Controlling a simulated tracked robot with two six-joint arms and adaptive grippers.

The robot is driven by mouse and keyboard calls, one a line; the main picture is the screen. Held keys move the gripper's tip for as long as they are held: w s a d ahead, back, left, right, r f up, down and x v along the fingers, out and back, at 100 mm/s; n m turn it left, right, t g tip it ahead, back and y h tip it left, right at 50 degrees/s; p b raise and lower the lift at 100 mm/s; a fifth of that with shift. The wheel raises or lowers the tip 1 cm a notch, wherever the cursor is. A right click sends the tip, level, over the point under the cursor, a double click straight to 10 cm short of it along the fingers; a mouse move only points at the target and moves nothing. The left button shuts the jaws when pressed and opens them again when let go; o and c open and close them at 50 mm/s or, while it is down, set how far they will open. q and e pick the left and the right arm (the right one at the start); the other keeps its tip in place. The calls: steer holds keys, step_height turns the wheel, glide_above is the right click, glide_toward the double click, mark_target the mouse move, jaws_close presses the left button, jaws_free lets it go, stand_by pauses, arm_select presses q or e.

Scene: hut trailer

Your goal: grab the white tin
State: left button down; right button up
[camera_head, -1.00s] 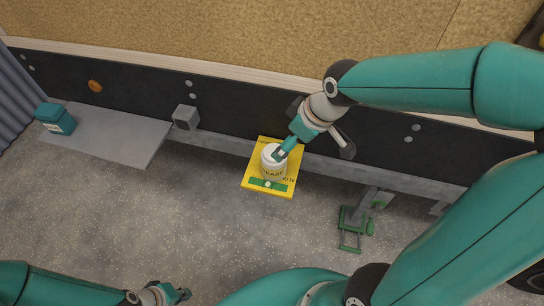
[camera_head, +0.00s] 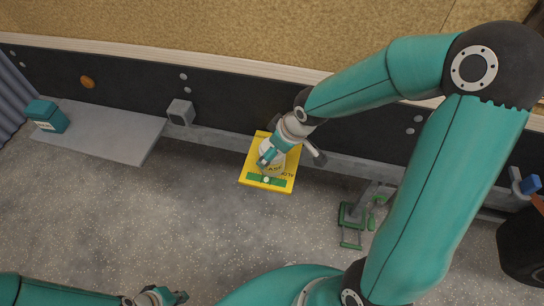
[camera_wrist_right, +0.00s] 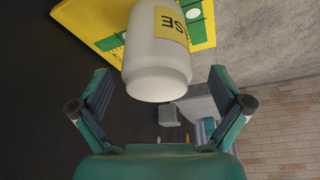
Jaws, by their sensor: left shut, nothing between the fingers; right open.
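The white tin (camera_head: 274,164) with a yellow label stands on a yellow board (camera_head: 250,173) on the floor side of the dark rail. In the right wrist view the tin (camera_wrist_right: 157,60) sits ahead, in line with the gap between the fingers, with space showing on both sides. My right gripper (camera_wrist_right: 160,85) is open; in the head view this gripper (camera_head: 268,154) reaches over the tin and hides part of it. My left gripper (camera_head: 183,296) is shut and empty at the bottom edge, far from the tin.
A grey plate (camera_head: 110,135) with a teal container (camera_head: 48,117) is at the left. A grey box (camera_head: 181,112) sits by the dark rail. A green-and-grey bracket (camera_head: 352,217) stands right of the board. The floor between is clear.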

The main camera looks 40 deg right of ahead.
steer(key=b+x, duration=0.1)
steer(key=x, duration=0.3)
steer(key=shift+d, duration=0.1)
steer(key=c, duration=1.5)
